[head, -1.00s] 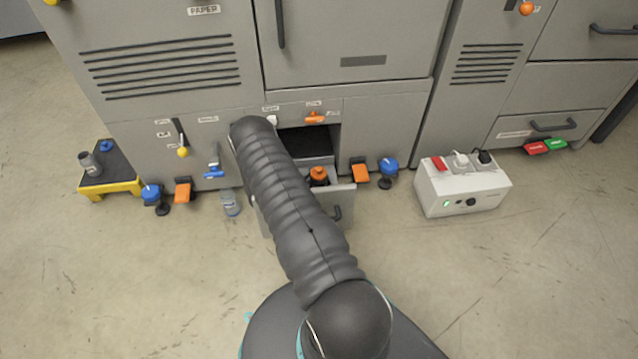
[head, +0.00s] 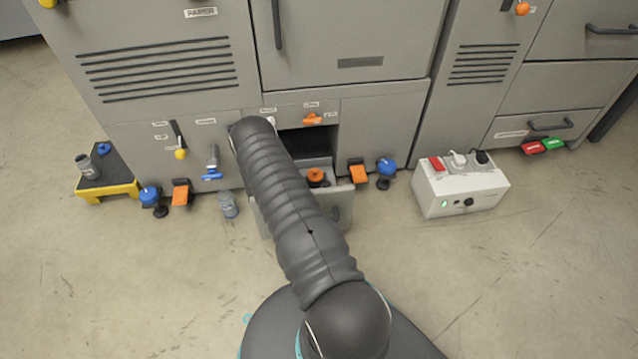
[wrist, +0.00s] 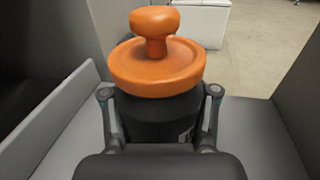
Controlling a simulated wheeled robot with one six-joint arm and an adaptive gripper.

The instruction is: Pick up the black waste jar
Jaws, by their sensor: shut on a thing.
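The black waste jar (wrist: 160,117) has an orange lid with a knob. In the wrist view it stands upright between the two fingers of my gripper (wrist: 160,125), which is shut on its sides below the lid. In the head view only the jar's orange lid (head: 317,176) shows clearly, at the open drawer (head: 341,207) of the grey machine. My arm hides the gripper there. I cannot tell whether the jar's base touches the drawer floor.
A white box with switches (head: 460,190) stands on the floor to the right. A yellow-edged step (head: 110,190) with a grey jar (head: 86,165) is at the left. A clear bottle (head: 229,205) stands left of my arm. The foreground floor is mostly clear.

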